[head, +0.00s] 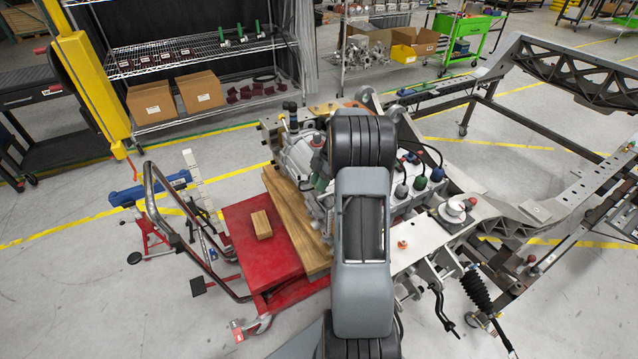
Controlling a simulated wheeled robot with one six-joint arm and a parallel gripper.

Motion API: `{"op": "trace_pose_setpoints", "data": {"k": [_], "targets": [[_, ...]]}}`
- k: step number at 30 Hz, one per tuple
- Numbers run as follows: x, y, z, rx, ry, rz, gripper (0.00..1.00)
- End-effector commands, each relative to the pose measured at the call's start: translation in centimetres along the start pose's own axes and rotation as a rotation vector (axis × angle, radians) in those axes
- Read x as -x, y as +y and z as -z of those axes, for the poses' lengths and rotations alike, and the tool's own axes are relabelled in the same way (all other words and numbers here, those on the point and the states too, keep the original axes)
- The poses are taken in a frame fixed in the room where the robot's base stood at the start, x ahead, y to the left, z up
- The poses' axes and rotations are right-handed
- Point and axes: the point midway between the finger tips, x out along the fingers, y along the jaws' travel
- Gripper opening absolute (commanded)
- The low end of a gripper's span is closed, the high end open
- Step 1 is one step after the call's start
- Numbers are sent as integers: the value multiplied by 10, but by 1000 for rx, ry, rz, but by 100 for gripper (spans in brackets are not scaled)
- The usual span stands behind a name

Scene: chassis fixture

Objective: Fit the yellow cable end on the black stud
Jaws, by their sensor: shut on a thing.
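My own arm rises through the middle of the head view and covers part of the chassis fixture (400,262). My gripper is hidden behind the arm. I cannot make out the yellow cable end or the black stud. Thin black cables arch over the fixture just right of the arm. Near them stand a dark capped piece (401,191), a green capped piece (420,183) and a blue-topped piece (437,174). A grey metal housing (297,155) sits left of the arm.
A red cart (246,232) with a wooden block (261,224) and boards stands left of the fixture. A white round knob (456,205) and a small orange piece (402,244) are right of the arm. The chassis frame (560,75) extends right. Shelving (205,50) stands behind.

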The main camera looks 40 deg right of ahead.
Motion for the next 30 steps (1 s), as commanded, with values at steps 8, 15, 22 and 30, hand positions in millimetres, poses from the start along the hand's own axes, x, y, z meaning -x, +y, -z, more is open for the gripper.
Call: {"op": "trace_pose_setpoints", "data": {"k": [8,15,22,30], "targets": [[0,0,0,0,0,0,0],[-6,0,-2,0,0,0,0],[-13,0,-5,0,0,0,0],[-20,0,-8,0,0,0,0]]}}
